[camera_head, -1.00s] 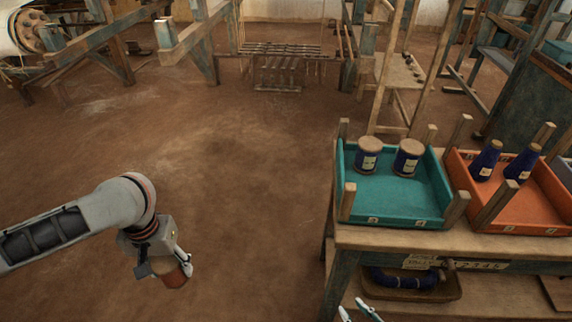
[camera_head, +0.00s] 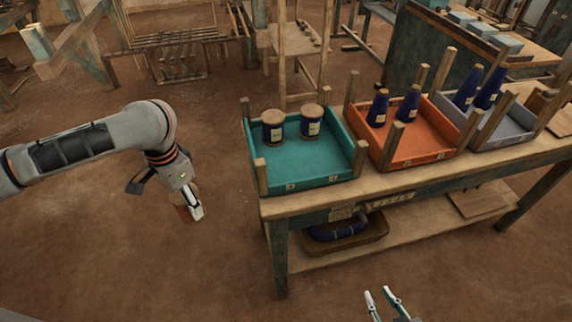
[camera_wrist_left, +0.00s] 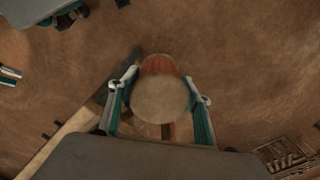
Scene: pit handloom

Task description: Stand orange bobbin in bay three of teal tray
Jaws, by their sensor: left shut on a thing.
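The orange bobbin (camera_head: 186,212) has a round pale wooden end and an orange side. In the left wrist view the bobbin (camera_wrist_left: 160,98) sits between the fingers. My left gripper (camera_head: 191,206) is shut on it and holds it in the air over the floor, left of the bench. The teal tray (camera_head: 305,170) stands at the left end of the bench top. Two blue bobbins stand upright at its back; its front part is bare. The small labels on its front edge are too small to read surely. My right gripper (camera_head: 378,293) is open and empty, low in front of the bench.
Right of the teal tray stand an orange tray (camera_head: 425,145) and a grey tray (camera_head: 510,130), each with blue cones. Wooden posts (camera_head: 261,177) rise at tray corners. A lower shelf holds a brown tray (camera_head: 350,245) with blue yarn.

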